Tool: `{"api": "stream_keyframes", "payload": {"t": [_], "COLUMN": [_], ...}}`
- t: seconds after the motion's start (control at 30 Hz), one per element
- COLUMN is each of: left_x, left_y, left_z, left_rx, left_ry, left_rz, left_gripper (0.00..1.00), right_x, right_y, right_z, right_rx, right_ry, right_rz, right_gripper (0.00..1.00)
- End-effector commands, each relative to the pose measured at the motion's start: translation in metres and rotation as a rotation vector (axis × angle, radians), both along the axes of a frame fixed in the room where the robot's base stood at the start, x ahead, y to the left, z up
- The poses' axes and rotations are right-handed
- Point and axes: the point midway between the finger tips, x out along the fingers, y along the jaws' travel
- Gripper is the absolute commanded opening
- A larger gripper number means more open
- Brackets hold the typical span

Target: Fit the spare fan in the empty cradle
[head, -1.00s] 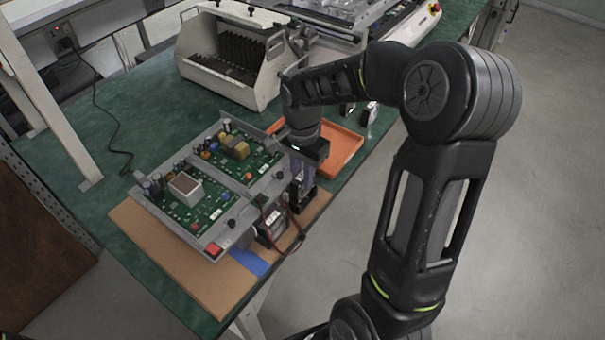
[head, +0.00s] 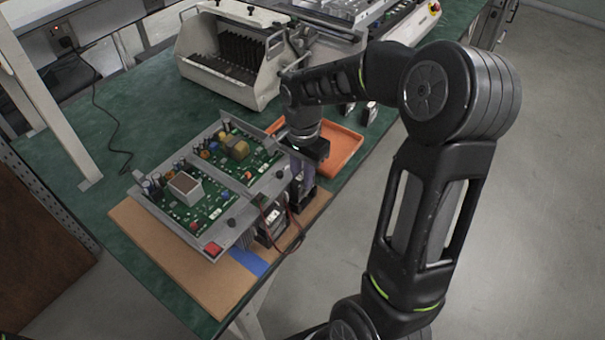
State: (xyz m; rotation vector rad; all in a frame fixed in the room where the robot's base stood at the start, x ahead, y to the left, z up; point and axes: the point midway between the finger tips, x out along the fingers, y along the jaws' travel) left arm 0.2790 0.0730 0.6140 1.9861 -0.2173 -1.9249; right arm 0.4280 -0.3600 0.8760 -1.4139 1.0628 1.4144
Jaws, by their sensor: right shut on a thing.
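The grey chassis (head: 228,222) with green circuit boards lies on a brown mat. At its right end, a dark fan (head: 270,228) with red and black wires sits against the chassis side. My right gripper (head: 303,187) points down beside the far part of that same side. It is shut on a dark fan, taken to be the spare one, which is mostly hidden by the fingers and hard to make out. The cradle there is also largely hidden, so I cannot tell whether the held fan is seated. My left gripper is not in view.
An orange tray (head: 343,146) lies just behind and right of my right gripper. A cream slotted rack (head: 262,93) stands farther back. The brown mat (head: 165,243) has a blue strip (head: 249,261) near the table's front edge. Green table at left is mostly clear.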

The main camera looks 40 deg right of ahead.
Motion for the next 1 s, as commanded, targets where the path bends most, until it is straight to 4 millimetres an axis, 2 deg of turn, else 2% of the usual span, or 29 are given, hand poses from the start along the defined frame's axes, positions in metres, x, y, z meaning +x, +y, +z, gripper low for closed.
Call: {"api": "stream_keyframes", "payload": {"t": [0.87,0.9,1.0], "left_x": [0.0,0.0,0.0], "left_y": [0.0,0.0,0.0], "left_z": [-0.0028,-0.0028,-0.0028], "left_rx": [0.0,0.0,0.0], "left_ry": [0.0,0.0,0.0], "left_rz": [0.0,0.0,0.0], "left_gripper": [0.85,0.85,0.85], "right_x": [0.0003,0.0003,0.0003], "right_y": [0.0002,0.0002,0.0002], "right_z": [-0.0019,-0.0019,-0.002], "right_rx": [0.0,0.0,0.0], "right_ry": [-0.001,-0.001,-0.001], "right_rz": [0.0,0.0,0.0], "right_gripper": [0.0,0.2,0.28]}}
